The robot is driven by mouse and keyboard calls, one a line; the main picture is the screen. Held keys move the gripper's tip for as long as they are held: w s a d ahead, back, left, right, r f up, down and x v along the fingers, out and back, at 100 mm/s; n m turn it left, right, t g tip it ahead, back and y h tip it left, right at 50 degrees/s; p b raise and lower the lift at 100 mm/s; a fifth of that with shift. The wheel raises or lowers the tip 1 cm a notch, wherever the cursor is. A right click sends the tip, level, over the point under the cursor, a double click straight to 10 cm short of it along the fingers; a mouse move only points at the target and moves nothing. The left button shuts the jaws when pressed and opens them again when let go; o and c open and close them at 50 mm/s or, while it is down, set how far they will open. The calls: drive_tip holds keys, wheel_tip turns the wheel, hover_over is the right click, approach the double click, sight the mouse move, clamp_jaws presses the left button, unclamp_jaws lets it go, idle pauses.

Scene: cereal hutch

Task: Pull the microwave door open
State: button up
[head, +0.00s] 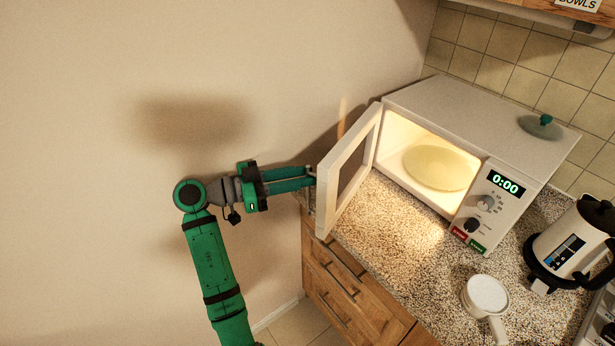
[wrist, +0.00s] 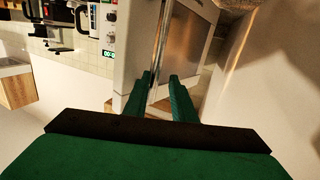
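The white microwave (head: 470,105) stands on the counter with its lit interior and round turntable (head: 435,168) showing. Its door (head: 327,190) is swung wide open to the left, about square to the front. My gripper (head: 312,177) is at the outer side of the door, near its free edge. In the wrist view, a metal handle bar (wrist: 160,40) runs along the door (wrist: 188,45). The two green fingers (wrist: 160,78) are apart with the bar between them, and a gap shows beside the right finger.
A wall is close on the left. A white mug (head: 485,295) and a kettle (head: 568,245) stand on the speckled counter (head: 385,235) at right. A green-knobbed glass lid (head: 541,125) lies on the microwave. Wooden drawers (head: 340,285) are below.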

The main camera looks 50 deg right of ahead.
drive_tip(key=s+a+r, duration=0.8)
drive_tip(key=s+r, duration=0.2)
drive_tip(key=r, duration=0.2)
drive_tip(key=shift+s+a+m+h, duration=0.2)
drive_tip(key=shift+a+m+h, duration=0.1)
drive_tip(key=shift+f, duration=0.1)
